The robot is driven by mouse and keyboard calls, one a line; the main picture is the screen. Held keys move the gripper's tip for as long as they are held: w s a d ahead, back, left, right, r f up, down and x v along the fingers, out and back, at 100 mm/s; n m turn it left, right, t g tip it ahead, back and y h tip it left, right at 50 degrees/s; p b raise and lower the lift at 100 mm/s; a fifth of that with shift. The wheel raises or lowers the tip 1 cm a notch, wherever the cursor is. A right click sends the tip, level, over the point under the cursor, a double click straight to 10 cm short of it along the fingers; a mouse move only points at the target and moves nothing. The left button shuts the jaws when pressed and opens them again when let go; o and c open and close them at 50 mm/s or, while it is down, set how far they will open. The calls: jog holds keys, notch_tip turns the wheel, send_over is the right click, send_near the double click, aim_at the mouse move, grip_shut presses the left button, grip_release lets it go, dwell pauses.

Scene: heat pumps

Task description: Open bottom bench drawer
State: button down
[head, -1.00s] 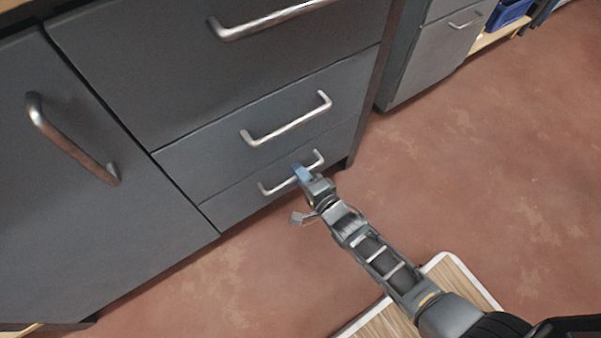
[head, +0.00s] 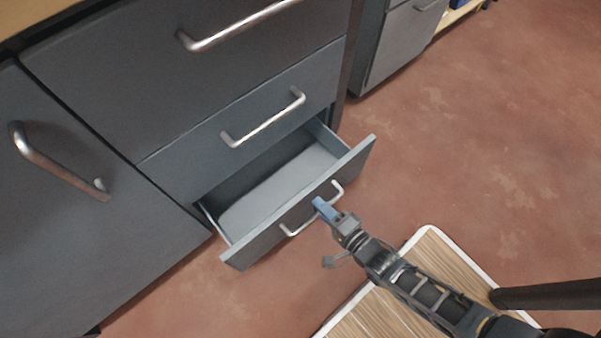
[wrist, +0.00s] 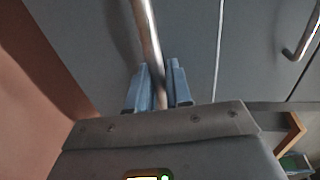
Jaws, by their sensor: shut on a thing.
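The bottom bench drawer (head: 300,226) stands partly pulled out of the grey bench in the head view, and its inside (head: 278,190) looks empty. Its silver bar handle (head: 292,231) runs across the front panel. My gripper (head: 320,205), with blue fingers, is shut on this handle near its middle. In the wrist view the handle (wrist: 148,35) passes between the two blue fingers of my gripper (wrist: 159,90), which sit on both sides of it.
Closed drawers with silver handles (head: 263,118) are above, and a closed cupboard door (head: 60,230) is at left. A wood-topped board with white rim (head: 432,231) lies by my arm. Reddish floor (head: 480,150) is clear at right. Another grey cabinet (head: 395,45) stands behind.

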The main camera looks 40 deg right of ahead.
jog(key=f+v, duration=0.3)
jog(key=v, duration=1.1)
jog(key=shift+s, duration=0.55)
jog(key=c, duration=1.2)
grip_release()
jog(key=shift+p+v, duration=0.3)
jog(key=shift+v, duration=3.6)
jog(key=w+r+n+p, duration=0.1)
jog(key=r+n+p, duration=0.5)
jog(key=r, duration=1.3)
jog(key=w+r+n+p, duration=0.2)
jog(key=r+n+p, duration=0.4)
jog(key=r, duration=1.4)
jog(key=w+a+r+n+p, duration=0.1)
jog(key=r+n+p, duration=0.5)
jog(key=r+p, duration=0.5)
jog(key=shift+w+a+r+g+p, duration=0.1)
jog(key=shift+w+r+g+p, duration=0.1)
jog(key=shift+r, duration=2)
jog(key=shift+w+r+g+p, duration=0.15)
jog(key=shift+w+r+g, duration=0.05)
jog(key=shift+r, duration=2.05)
